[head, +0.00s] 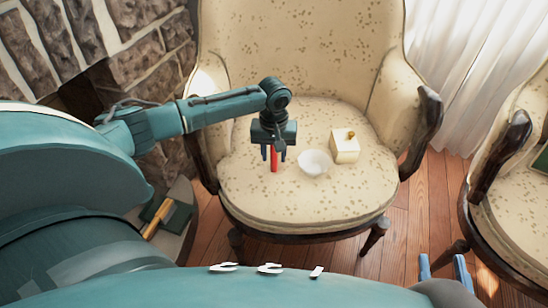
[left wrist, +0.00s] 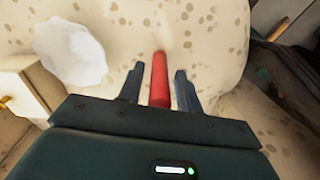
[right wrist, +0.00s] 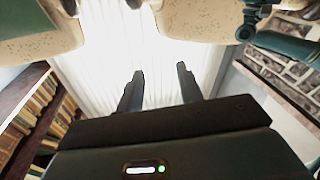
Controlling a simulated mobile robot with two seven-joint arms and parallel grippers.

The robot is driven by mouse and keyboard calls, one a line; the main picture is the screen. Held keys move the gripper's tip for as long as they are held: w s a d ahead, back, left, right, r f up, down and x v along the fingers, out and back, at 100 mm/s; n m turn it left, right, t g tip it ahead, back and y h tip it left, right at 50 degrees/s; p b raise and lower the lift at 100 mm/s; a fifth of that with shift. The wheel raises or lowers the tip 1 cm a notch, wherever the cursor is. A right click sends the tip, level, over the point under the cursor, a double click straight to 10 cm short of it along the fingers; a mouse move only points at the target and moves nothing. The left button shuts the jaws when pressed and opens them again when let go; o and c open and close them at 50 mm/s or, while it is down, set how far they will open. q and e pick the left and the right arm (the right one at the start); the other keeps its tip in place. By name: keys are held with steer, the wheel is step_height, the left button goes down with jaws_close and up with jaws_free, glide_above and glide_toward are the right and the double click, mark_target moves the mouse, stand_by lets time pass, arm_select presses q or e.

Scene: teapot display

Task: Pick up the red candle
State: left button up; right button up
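The red candle (head: 274,160) stands upright on the seat of the cream patterned armchair (head: 255,200). My left gripper (head: 273,156) is above the seat, pointing down, with one finger on each side of the candle. In the left wrist view the candle (left wrist: 159,78) lies between the two open fingers (left wrist: 158,88), with a visible gap on both sides. My right gripper (head: 443,268) is low at the right of the head view, away from the chair. The right wrist view shows its fingers (right wrist: 158,85) apart with nothing between them.
A white bowl (head: 314,163) sits right of the candle, and a cream box (head: 344,147) with a gold knob is beside it. The chair's arms and back rise around the seat. A second armchair (head: 510,200) is at the right. A stone wall (head: 120,45) is at the left.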

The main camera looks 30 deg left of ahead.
arm_select(q)
jaws_close()
